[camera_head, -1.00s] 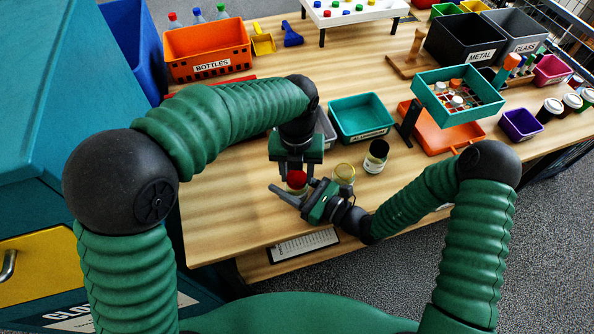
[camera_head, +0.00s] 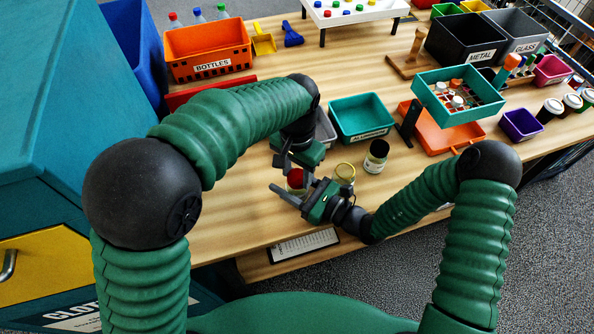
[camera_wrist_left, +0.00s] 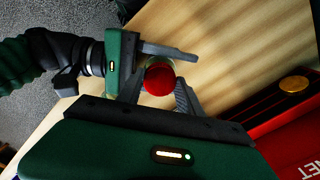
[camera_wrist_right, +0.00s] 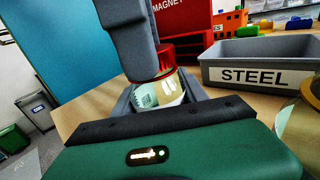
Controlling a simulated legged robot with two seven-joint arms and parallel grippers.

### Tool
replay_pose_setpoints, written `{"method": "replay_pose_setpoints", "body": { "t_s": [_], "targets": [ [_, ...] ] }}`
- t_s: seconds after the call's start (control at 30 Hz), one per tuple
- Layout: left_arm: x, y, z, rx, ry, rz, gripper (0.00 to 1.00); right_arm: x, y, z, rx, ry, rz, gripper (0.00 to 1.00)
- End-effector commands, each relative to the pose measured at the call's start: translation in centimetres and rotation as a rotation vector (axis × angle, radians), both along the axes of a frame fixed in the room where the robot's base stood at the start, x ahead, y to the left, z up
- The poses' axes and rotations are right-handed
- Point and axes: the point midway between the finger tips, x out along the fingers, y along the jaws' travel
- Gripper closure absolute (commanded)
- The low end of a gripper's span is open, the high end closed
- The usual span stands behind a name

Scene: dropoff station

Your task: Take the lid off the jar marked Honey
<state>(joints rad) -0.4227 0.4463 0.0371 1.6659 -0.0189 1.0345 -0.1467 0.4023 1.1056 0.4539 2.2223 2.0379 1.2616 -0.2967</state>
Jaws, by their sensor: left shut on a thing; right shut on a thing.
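A jar with a red lid (camera_head: 295,178) stands on the table between my grippers. Its label (camera_wrist_right: 147,99) shows in the right wrist view, but I cannot read its name. My left gripper (camera_head: 291,166) comes from above and is shut on the red lid; its fingers lie on both sides of the lid (camera_wrist_left: 160,78) in the left wrist view. My right gripper (camera_head: 296,192) comes in low from the side and is shut on the jar's body. The lid sits on the jar; I see no clear gap below it.
A jar with a gold lid (camera_head: 345,172) and a jar with a black lid (camera_head: 376,156) stand just to the right. A grey STEEL bin (camera_wrist_right: 262,75) and a red MAGNET box (camera_wrist_right: 183,22) stand behind. The table's front edge is close, with bare wood left of the jar.

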Motion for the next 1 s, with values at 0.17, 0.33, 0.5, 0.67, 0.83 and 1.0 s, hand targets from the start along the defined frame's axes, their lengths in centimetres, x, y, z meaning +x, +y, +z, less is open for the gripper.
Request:
{"method": "replay_pose_setpoints", "body": {
  "t_s": [0.17, 0.33, 0.5, 0.67, 0.83, 1.0],
  "targets": [
    [0.12, -0.39, 0.16, -0.006, -0.006, 0.549, 1.00, -0.28, 0.32, 0.05, 0.000, -0.001, 0.010, 1.00],
    [0.21, -0.32, 0.20, -0.006, -0.007, 0.883, 1.00, -0.33, 0.36, 0.05, 0.000, -0.001, 0.012, 1.00],
    [0.27, -0.28, 0.22, -0.007, -0.007, 0.961, 1.00, -0.37, 0.38, 0.06, 0.001, -0.002, 0.013, 1.00],
    [0.32, -0.26, 0.24, -0.008, -0.009, 0.958, 1.00, -0.42, 0.40, 0.06, 0.002, -0.001, 0.014, 1.00],
    [0.30, -0.22, 0.23, -0.006, -0.008, 0.957, 0.40, -0.37, 0.37, 0.05, 0.001, -0.001, 0.012, 1.00],
    [0.21, -0.14, 0.18, -0.003, -0.006, 0.957, 0.36, -0.25, 0.25, 0.05, 0.001, -0.001, 0.008, 1.00]
  ]
}}
